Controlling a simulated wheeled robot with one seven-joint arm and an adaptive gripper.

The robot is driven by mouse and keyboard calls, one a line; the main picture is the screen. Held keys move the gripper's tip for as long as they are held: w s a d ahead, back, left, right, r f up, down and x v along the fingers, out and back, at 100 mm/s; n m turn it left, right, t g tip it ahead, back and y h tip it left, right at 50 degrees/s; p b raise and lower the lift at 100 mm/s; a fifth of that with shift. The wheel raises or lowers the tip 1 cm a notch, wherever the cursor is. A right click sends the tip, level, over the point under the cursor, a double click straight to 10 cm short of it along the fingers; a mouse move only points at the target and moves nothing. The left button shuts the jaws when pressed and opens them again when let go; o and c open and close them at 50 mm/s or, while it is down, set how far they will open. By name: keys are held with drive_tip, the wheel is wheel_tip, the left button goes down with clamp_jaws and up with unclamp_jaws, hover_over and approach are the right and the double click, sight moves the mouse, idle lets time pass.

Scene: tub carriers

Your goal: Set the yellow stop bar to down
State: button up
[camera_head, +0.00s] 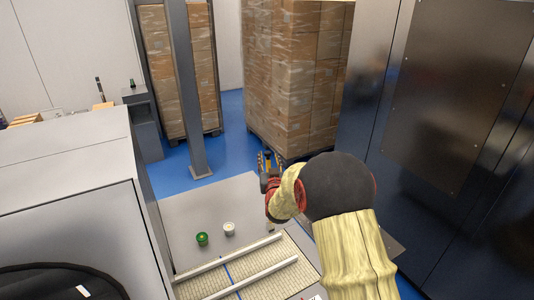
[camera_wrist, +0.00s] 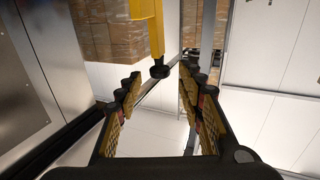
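The yellow stop bar (camera_wrist: 150,28) comes down from the top edge of the wrist view and ends in a black knob (camera_wrist: 159,72). The knob appears between or just beyond my open fingertips, with a visible gap on each side. My gripper (camera_wrist: 159,77) has both padded fingers spread and holds nothing. In the head view, my gripper (camera_head: 268,163) is at the far end of my arm, and a small yellow-orange part of the bar (camera_head: 267,159) shows there. The rest of the bar and its mounting are hidden.
A green button (camera_head: 202,239) and a white button (camera_head: 229,229) stand on the grey panel, left of my arm. Conveyor rails (camera_head: 250,275) lie nearer. A grey post (camera_head: 187,90) and wrapped box stacks (camera_head: 295,75) stand beyond. A dark metal cabinet (camera_head: 450,120) rises at right.

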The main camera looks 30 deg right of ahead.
sight(268, 155)
drive_tip(key=shift+p+x, duration=0.4)
drive_tip(key=shift+x, duration=1.75)
drive_tip(key=c, duration=0.3)
clamp_jaws()
